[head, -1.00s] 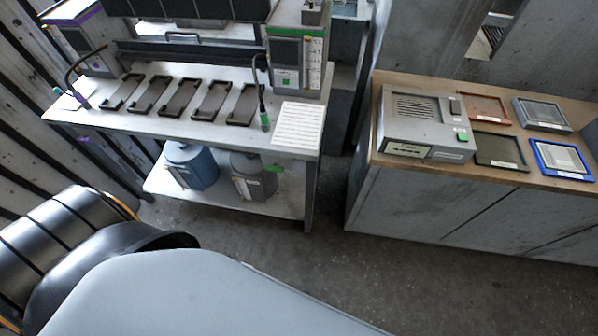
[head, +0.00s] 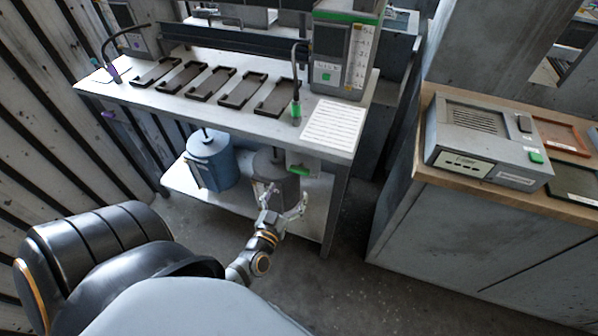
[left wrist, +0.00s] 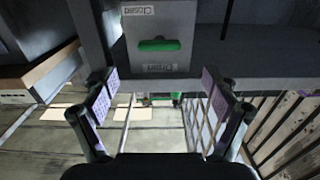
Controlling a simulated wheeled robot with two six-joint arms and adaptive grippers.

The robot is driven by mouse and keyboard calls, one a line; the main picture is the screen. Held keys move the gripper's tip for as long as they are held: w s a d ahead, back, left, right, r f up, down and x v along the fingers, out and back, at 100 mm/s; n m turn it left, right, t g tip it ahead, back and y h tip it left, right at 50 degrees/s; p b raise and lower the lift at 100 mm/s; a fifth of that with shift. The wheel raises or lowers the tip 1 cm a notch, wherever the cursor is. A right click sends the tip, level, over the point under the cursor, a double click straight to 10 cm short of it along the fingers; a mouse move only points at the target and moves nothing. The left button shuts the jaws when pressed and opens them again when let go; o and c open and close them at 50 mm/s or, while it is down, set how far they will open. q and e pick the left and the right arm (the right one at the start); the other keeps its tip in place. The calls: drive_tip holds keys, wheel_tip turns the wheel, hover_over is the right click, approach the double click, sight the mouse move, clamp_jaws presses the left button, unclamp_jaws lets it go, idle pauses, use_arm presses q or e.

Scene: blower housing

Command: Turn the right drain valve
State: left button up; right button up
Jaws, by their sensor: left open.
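The right drain valve is a green bar handle (head: 303,170) on a grey box under the right end of the workbench. In the left wrist view the green handle (left wrist: 158,45) lies crosswise on a grey plate (left wrist: 160,22), with a small label above and another below it. My left gripper (head: 286,198) is open and empty, just in front of and below the valve, apart from it. In the left wrist view the fingers of the left gripper (left wrist: 160,88) spread either side of the handle's line, with the handle beyond the tips. My right gripper is not in view.
A blue container (head: 209,162) and a grey container (head: 275,178) stand on the lower shelf (head: 228,200) behind the gripper. A purple valve part (head: 108,114) is at the bench's left end. A wooden-topped cabinet (head: 440,185) stands at right. Floor between them is clear.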

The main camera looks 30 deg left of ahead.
sight(298, 173)
use_arm(q)
drive_tip(key=x, duration=0.9)
drive_tip(key=shift+w, duration=0.45)
drive_tip(key=c, duration=1.2)
